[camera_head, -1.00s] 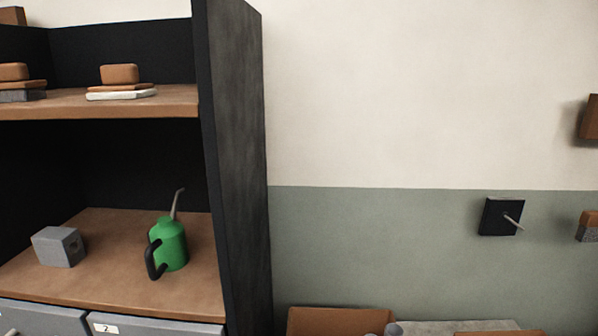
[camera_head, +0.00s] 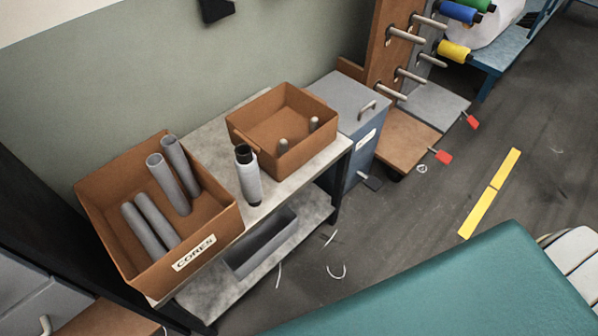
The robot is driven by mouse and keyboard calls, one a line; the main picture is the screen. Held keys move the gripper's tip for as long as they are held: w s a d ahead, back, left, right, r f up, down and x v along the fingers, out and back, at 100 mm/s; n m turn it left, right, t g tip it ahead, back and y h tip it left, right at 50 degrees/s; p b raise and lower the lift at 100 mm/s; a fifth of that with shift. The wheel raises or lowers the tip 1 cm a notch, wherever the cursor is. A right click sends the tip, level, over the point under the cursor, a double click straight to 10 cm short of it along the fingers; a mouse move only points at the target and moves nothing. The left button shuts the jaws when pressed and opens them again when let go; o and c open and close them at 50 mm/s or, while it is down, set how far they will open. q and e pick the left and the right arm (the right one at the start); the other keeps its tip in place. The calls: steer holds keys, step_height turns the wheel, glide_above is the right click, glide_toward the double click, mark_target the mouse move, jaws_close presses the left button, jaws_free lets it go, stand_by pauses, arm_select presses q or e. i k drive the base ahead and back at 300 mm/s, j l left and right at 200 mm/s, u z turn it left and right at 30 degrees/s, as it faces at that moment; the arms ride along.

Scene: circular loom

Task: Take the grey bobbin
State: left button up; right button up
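A grey bobbin (camera_head: 250,180), pale grey with black ends, stands upright on the grey-topped bench (camera_head: 215,140). It is between the brown box labelled CORES (camera_head: 135,265) and a second, smaller brown box (camera_head: 315,150). No gripper is in view, and nothing is touching the bobbin.
The CORES box holds several grey tubes. The smaller box holds short grey pieces. A grey cabinet (camera_head: 352,105) and a peg rack with blue (camera_head: 460,12) and yellow (camera_head: 453,50) spools stand to the right. A large teal surface (camera_head: 450,290) fills the lower right.

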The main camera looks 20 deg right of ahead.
mark_target(245, 162)
steer(key=z, duration=0.25)
steer(key=l+u, duration=0.3)
steer(key=k+l+u, duration=0.1)
steer(key=l+u, duration=0.25)
steer(key=k+l+u, duration=0.15)
steer(key=l+u, duration=0.15)
steer(key=l, duration=0.15)
